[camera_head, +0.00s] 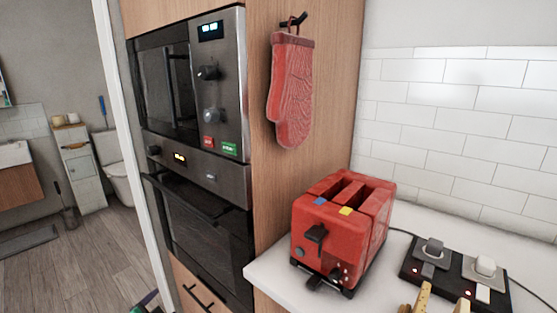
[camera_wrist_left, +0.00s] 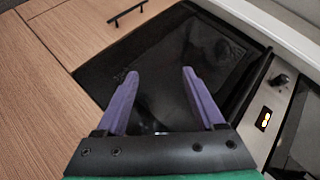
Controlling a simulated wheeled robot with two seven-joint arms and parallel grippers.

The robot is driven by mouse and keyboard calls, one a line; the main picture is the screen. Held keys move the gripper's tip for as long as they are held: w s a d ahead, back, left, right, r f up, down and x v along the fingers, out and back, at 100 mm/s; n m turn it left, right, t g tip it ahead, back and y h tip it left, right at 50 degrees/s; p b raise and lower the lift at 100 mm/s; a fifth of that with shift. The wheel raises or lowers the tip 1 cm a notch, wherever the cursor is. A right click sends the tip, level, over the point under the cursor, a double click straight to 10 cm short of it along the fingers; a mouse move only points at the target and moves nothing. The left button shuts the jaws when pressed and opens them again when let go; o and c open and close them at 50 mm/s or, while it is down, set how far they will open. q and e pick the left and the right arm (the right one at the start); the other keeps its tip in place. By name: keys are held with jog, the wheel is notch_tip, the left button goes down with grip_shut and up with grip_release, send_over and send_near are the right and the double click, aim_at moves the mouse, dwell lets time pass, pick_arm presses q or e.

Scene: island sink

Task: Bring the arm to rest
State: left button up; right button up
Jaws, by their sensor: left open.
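My left gripper (camera_wrist_left: 160,73) shows in the left wrist view with its two purple fingers spread apart and nothing between them. Beyond the fingers is the dark glass front of the lower oven, which also shows in the head view (camera_head: 205,235). I cannot tell the exact gap, but no contact shows. In the head view only a small purple and green piece of the left gripper (camera_head: 149,303) shows at the bottom edge, in front of the oven cabinet. The rest of that arm is out of view. I see no right gripper for certain.
A red toaster (camera_head: 325,245) stands on the white counter (camera_head: 275,268). Behind it a red oven mitt (camera_head: 292,90) hangs on the wooden cabinet side. A black power strip (camera_head: 448,280) lies at right. Two yellowish tips (camera_head: 422,299) at the bottom edge are unclear.

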pick_arm(q)
jog(key=s+d+f+n+g+h, duration=0.15)
jog(key=s+f+n+g, duration=0.25)
jog(key=s+f, duration=0.4)
jog(key=s+d+f+n+g+h, duration=0.1)
jog(key=s+d+f+n+g, duration=0.2)
jog(key=s+f, duration=0.5)
jog(key=s+a+f+g, duration=0.1)
jog(key=s+f, duration=0.2)
jog(key=f, duration=0.7)
jog(key=s+f+g, duration=0.1)
jog(key=s+f, duration=0.1)
jog(key=f, duration=0.9)
jog(key=s+a+f+g+p, duration=0.1)
jog(key=s+a+f, duration=0.1)
jog(key=s+f, duration=0.9)
jog(key=s, duration=0.4)
jog(key=shift+s+a+f, duration=0.3)
jog(key=shift+s+a, duration=0.05)
jog(key=shift+a, duration=0.05)
jog(key=shift+y, duration=0.25)
